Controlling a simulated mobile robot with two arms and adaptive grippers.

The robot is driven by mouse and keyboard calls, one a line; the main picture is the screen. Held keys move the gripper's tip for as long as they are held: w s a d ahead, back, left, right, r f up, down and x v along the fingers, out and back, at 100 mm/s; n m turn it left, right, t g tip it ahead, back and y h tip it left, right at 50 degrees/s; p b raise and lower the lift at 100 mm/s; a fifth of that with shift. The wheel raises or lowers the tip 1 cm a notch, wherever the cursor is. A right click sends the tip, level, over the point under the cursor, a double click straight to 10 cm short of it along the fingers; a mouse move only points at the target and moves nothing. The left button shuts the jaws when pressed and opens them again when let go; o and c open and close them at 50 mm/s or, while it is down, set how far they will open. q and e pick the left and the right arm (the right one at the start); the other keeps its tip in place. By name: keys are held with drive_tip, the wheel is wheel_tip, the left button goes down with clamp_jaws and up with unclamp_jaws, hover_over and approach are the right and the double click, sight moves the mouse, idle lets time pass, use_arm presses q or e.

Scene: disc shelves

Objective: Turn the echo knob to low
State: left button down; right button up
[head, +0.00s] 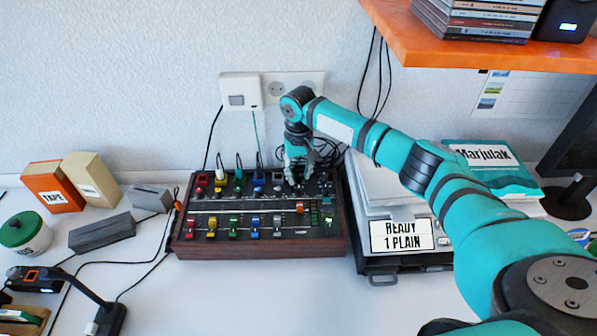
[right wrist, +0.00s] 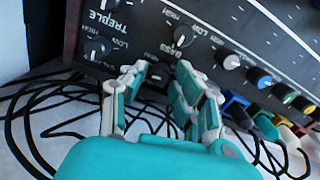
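The mixer (head: 262,247) is a dark panel with wooden sides on the table, covered with knobs and sliders. My right gripper (head: 303,178) is over its back right part. In the right wrist view the two fingers of my right gripper (right wrist: 161,68) are apart, at the panel's edge, with no knob clearly seen between them. A black knob (right wrist: 97,47) is left of the fingers and the knob by the BASS label (right wrist: 183,36) is just beyond them. TREBLE and several LOW and HIGH labels are readable; I cannot read an ECHO label. My left gripper is not in view.
Black cables (right wrist: 55,125) lie behind the mixer, and coloured plugs (right wrist: 265,122) line its back edge. An orange shelf (head: 480,52) hangs above right.

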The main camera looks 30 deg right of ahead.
drive_tip(key=shift+f, duration=0.1)
clamp_jaws()
drive_tip(key=n+p, duration=0.2)
drive_tip(key=p, duration=0.1)
drive_tip(key=shift+r, duration=0.3)
drive_tip(key=shift+f+n+p, duration=0.15)
drive_tip(key=shift+n+p, duration=0.55)
drive_tip(key=shift+n, duration=0.3)
drive_tip(key=shift+f+n, duration=0.1)
drive_tip(key=shift+n, duration=0.3)
